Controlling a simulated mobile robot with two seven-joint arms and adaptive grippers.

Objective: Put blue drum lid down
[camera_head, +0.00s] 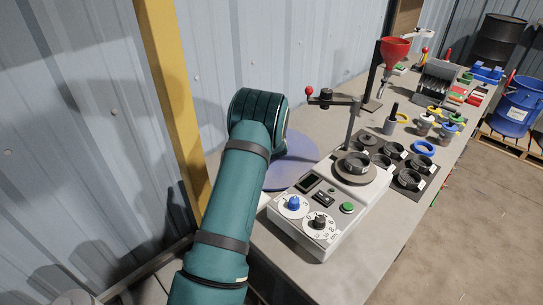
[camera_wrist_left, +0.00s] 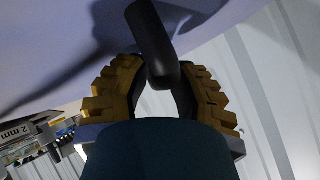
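The blue drum lid (camera_head: 292,160) is a flat blue-violet disc at the back of the bench, partly hidden behind my left arm. I cannot tell whether it touches the bench top. In the left wrist view the lid (camera_wrist_left: 235,15) fills the top, and its black handle (camera_wrist_left: 153,40) runs between my yellow-padded left gripper fingers (camera_wrist_left: 160,78). The fingers look closed around the handle. In the head view my left gripper is hidden by the arm. The blue drum (camera_head: 515,105) stands on a pallet at the far right. My right gripper is not in view.
A white control box (camera_head: 325,215) with knobs and a turntable stands just right of the lid. Several black cable rings lie on a dark mat (camera_head: 428,191). A red funnel (camera_head: 394,50) stands farther back. A yellow post (camera_head: 172,90) and corrugated wall border the left side.

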